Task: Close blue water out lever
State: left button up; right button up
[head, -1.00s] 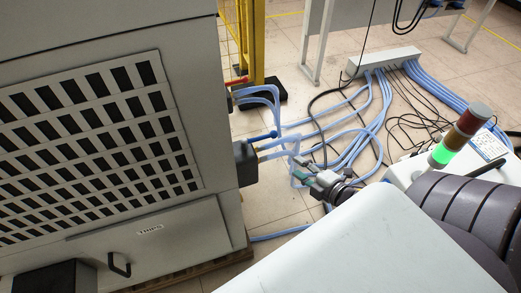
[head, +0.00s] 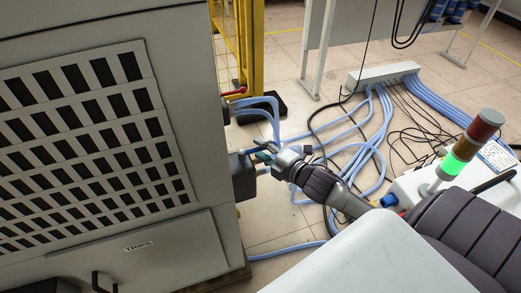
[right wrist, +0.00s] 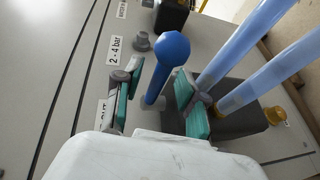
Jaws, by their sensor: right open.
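The blue lever (right wrist: 172,50) has a round ball knob and a straight stem, and it stands out from the grey cabinet face in the right wrist view. My right gripper (right wrist: 158,84) is open, with one teal-padded finger on each side of the lever's stem. I see no clear grip on the stem. In the head view my right gripper (head: 266,154) is at the right side of the cabinet and mostly hides the lever there. My left gripper is not in view.
The grey cabinet (head: 190,60) fills the left. A red lever (head: 236,92) sits above my gripper. Light blue hoses (right wrist: 245,50) run close beside the right finger. A dark block (right wrist: 235,110) is on the panel. Hoses and cables cross the floor.

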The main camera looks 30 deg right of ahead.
jog(key=shift+w+a+f, duration=0.1)
jog(key=shift+w, duration=0.4)
grip_shut()
